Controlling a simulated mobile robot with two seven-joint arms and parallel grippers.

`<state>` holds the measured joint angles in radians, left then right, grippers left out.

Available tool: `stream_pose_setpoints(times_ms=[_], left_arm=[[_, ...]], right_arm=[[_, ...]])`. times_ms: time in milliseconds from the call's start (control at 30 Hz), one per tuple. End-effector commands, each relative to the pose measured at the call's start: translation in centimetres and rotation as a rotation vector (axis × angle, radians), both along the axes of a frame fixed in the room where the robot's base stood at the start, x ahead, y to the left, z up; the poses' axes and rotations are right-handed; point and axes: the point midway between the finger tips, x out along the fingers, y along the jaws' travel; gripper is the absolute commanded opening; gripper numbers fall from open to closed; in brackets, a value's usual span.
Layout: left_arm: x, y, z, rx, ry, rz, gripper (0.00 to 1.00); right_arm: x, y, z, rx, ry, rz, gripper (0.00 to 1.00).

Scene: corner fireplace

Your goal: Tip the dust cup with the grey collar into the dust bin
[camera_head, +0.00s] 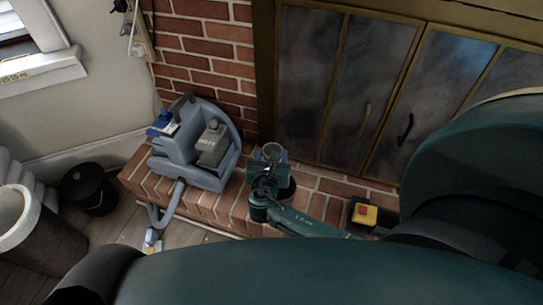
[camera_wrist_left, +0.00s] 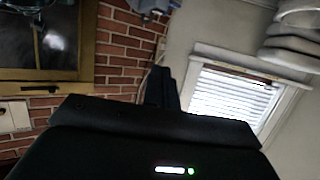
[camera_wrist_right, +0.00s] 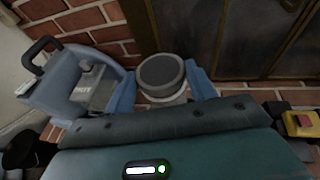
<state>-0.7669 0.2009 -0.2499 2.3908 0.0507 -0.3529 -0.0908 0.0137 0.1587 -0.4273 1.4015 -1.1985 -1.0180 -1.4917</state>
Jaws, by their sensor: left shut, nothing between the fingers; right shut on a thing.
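My right gripper (camera_head: 268,158) is shut on a round cup (camera_wrist_right: 161,72) above the brick hearth. In the right wrist view, the cup shows a dark grey round top and a paler band between two blue fingers. A black round bin (camera_head: 88,190), probably the dust bin, stands on the floor left of the hearth. It also shows in the right wrist view (camera_wrist_right: 22,150). My left gripper (camera_wrist_left: 163,86) is shut and empty, in its wrist view only.
A blue-grey cleaning machine (camera_head: 195,150) with a grey block and hose stands on the hearth between cup and black bin. A large pale-rimmed container (camera_head: 30,225) stands at far left. Fireplace doors (camera_head: 345,90) are behind; a yellow box with red top (camera_head: 365,213) is at right.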

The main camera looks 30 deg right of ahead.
Motion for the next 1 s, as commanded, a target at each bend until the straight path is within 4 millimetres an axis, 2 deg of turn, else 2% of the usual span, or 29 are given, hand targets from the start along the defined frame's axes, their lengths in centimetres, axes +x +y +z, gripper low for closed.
stream_pose_setpoints(times_ms=[300, 800, 1000], left_arm=[[0.0, 0.1, 1.0, -0.016, -0.005, 0.008, 0.00], [-0.5, 1.2, 2.9, -0.055, -0.013, 0.050, 0.00], [-0.7, 1.2, 2.5, -0.057, -0.007, 0.052, 0.00]], right_arm=[[-0.1, 0.0, 0.1, 0.013, 0.001, 0.002, 0.20], [-0.2, -0.5, -4.5, 0.539, -0.040, 0.001, 0.20], [-0.1, -0.6, -6.5, 0.707, -0.055, 0.002, 0.20]])
